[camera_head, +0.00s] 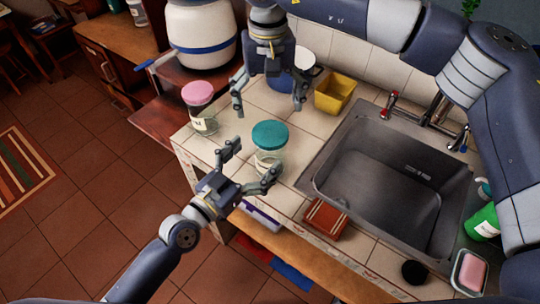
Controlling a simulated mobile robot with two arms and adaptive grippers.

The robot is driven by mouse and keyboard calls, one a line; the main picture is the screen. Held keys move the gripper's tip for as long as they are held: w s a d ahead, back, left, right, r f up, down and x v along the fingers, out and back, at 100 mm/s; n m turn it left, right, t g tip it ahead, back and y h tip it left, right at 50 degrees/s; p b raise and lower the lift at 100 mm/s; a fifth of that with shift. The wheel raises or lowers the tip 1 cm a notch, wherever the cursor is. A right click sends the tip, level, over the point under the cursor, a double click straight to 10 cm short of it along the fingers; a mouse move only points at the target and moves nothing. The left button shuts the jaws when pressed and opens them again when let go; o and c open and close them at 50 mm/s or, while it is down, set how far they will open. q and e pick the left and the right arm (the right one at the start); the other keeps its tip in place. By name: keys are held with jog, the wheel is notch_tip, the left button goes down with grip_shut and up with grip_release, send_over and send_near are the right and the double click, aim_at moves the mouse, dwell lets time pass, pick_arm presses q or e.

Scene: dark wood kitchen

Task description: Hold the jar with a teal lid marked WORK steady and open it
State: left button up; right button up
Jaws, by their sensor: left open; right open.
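The jar with a teal lid (270,135) stands upright on the tiled counter, left of the sink. Its clear body (267,160) shows below the lid with a pale label too small to read. My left gripper (253,162) is open in front of the jar, its fingers spread towards the jar body; I cannot tell whether they touch it. My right gripper (269,104) is open and empty, pointing down behind and above the teal lid, apart from it. A second jar with a pink lid (198,93) stands to the left.
A metal sink (390,180) with a tap fills the right. A yellow container (334,92) and a blue-white pot (290,80) stand at the back. A reddish-brown item (325,218) lies at the front edge. Green bottle (483,222) and pink soap (471,270) are at right.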

aim_at(270, 143)
pick_arm(q)
jog(key=x, duration=0.5)
jog(key=shift+f, duration=0.1)
pick_arm(e)
jog(key=shift+w+d+f, duration=0.15)
jog(key=shift+w+d, duration=0.15)
jog(key=shift+w, duration=0.05)
pick_arm(q)
jog(key=shift+w+d, duration=0.15)
jog(key=shift+w, duration=0.1)
jog(key=shift+w+d, duration=0.1)
pick_arm(e)
jog(key=shift+s+a, duration=0.15)
pick_arm(q)
jog(key=shift+c, duration=0.5)
